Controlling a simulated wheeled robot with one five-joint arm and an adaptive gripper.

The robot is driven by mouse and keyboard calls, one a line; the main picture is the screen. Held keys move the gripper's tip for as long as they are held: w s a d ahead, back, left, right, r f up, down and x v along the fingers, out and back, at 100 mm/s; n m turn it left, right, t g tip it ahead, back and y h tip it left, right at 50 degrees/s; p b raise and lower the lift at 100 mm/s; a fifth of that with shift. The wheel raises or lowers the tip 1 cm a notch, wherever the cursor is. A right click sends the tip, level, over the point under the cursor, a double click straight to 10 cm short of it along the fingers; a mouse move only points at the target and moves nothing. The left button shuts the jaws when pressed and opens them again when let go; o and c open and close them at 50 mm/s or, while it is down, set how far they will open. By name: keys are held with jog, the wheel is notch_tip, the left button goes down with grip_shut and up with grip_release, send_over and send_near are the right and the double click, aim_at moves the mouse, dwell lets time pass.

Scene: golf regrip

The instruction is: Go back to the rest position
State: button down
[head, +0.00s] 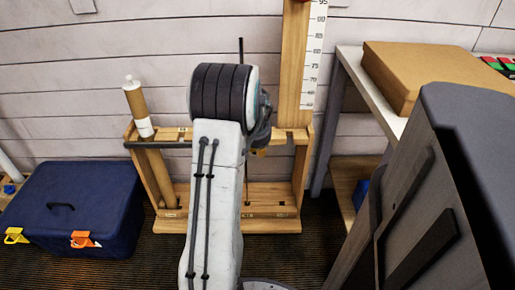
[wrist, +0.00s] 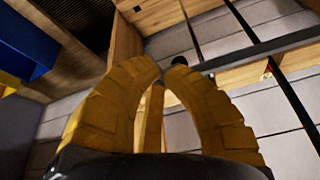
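My gripper (wrist: 163,74) has two yellow fingers that curve inward until their tips meet or nearly meet in the wrist view. Nothing is visibly held between them; a wooden strip shows through the gap lower down. In the head view my raised arm hides most of the gripper, and only a bit of yellow shows beside the wrist. A thin dark shaft (head: 241,52) stands upright behind my arm, its middle hidden. A wooden stand (head: 283,225) with a dark horizontal bar (head: 158,145) is behind the arm.
A bottle with a white cap (head: 134,100) is at the stand's left. A blue case (head: 85,200) lies on the floor left. A tall wooden ruler post (head: 294,65) rises at the stand's right. A shelf with a cardboard box (head: 425,72) is at right.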

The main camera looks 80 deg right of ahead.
jog(key=shift+p+v, duration=0.55)
jog(key=shift+v, duration=0.55)
jog(key=w+a+r+n+t+y+p, duration=0.15)
jog(key=w+a+r+n+p, duration=0.55)
jog(key=w+a+r+p, duration=0.95)
jog(key=w+a+r+n+t+p, duration=0.1)
jog(key=w+a+r+n, duration=0.1)
jog(key=a+r, duration=0.6)
jog(key=w+a+r+n+t+p, duration=0.15)
jog(key=a+r, duration=0.35)
jog(key=a, duration=0.7)
jog(key=s+a+r+n+y+p, duration=0.1)
jog(key=s+a+r+n+p, duration=0.2)
jog(key=a, duration=0.3)
jog(key=s+a+r+n+g+y+p, duration=0.1)
jog(key=s+a+r+n+p, duration=0.2)
jog(key=a, duration=0.3)
jog(key=shift+s+a+r+y+p, duration=0.25)
jog(key=shift+s+y+p, duration=0.1)
jog(key=shift+s, duration=0.4)
